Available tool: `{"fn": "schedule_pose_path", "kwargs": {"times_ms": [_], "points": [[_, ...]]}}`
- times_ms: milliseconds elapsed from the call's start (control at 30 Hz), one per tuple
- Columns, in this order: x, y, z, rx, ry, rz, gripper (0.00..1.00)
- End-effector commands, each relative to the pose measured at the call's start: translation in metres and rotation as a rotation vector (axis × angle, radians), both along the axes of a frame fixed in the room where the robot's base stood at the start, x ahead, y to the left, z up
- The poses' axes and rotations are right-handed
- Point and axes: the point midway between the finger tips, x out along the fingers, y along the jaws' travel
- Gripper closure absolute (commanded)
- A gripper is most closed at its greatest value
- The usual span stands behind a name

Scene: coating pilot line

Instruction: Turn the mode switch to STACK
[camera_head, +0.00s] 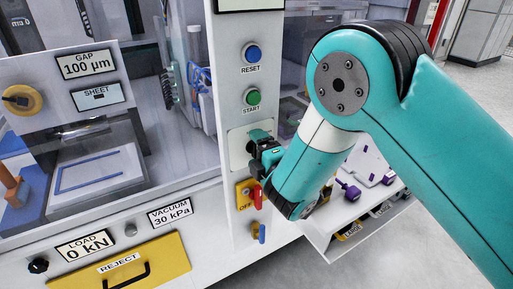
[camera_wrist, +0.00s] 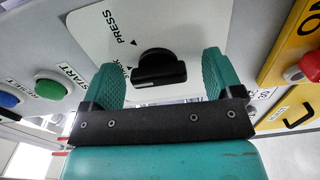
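The mode switch (camera_wrist: 158,68) is a black knob with a raised bar on a white plate (camera_wrist: 190,22). In the wrist view the plate reads PRESS; a second label beside the left finger is mostly hidden. Small triangles stand beside both labels. The knob's bar lies roughly level in that view; which mark it points to I cannot tell. My gripper (camera_wrist: 160,66) is open, its teal fingers on either side of the knob with gaps showing. In the head view my gripper (camera_head: 262,143) is at the white plate (camera_head: 238,150) and hides the knob.
The green START button (camera_head: 252,97) and blue RESET button (camera_head: 252,54) sit above the plate. A yellow panel with a red handle (camera_head: 257,196) and a blue handle (camera_head: 262,233) are below. An open drawer (camera_head: 325,242) with purple items stands right of the panel.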

Motion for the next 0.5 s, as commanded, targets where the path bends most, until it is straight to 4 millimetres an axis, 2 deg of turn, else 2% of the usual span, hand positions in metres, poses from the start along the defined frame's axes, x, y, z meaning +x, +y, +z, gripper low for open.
{"fn": "schedule_pose_path", "kwargs": {"times_ms": [267,500], "points": [[-0.001,0.0,0.0,0.005,0.0,0.002,0.15],[-0.013,-0.007,-0.005,0.008,-0.002,0.003,0.15]]}}
